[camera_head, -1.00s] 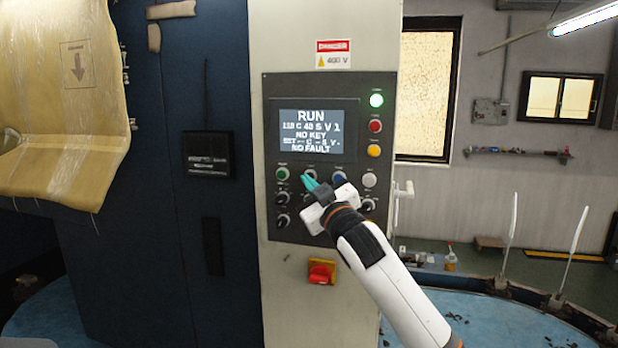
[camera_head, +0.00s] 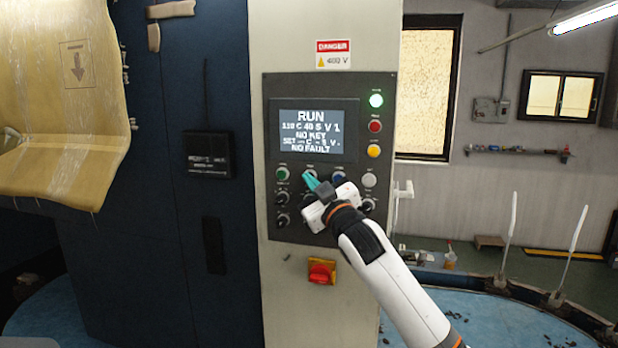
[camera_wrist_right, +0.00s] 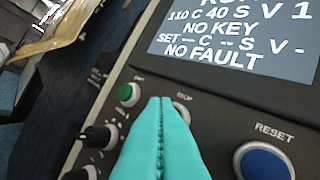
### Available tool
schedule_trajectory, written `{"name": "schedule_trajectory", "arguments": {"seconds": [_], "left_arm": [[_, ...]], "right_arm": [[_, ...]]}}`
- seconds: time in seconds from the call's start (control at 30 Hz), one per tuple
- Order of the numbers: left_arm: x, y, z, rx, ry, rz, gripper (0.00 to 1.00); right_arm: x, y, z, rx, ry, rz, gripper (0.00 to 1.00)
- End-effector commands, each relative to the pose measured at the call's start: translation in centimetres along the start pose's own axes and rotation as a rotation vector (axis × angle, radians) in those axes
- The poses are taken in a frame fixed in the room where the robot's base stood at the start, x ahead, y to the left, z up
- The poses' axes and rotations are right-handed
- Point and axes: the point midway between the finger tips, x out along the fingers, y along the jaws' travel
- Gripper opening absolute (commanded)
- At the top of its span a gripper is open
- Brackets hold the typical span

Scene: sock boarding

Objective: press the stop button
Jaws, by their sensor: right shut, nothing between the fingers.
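The stop button sits in the upper row of the control panel (camera_head: 330,92), between the green button (camera_head: 282,174) and the blue reset button (camera_head: 338,175). My right gripper (camera_head: 309,179), with teal fingers, is shut and empty in front of it and hides most of it. In the right wrist view the closed fingertips (camera_wrist_right: 163,104) overlap the stop button's place, below a partly covered label (camera_wrist_right: 182,98). I cannot tell whether they touch it. The screen (camera_head: 311,131) reads RUN and NO FAULT. My left gripper is not in view.
Black knobs (camera_head: 283,221) sit below the buttons, and a white button (camera_head: 370,180) is at the right. A green lamp (camera_head: 376,100) is lit above a red one (camera_head: 375,126) and an amber one (camera_head: 374,151). A red-and-yellow switch (camera_head: 321,271) is below the panel.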

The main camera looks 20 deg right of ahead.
Motion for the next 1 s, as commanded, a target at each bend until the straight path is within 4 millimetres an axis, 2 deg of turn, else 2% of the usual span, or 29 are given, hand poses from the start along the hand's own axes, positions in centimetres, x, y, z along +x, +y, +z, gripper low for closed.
{"name": "schedule_trajectory", "arguments": {"seconds": [0.63,1.0], "left_arm": [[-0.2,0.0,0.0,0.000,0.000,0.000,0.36],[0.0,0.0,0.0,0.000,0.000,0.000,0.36]], "right_arm": [[0.2,-0.2,-0.2,-0.001,0.000,-0.001,0.00],[-0.9,0.6,0.6,0.000,0.000,0.000,0.00]]}}
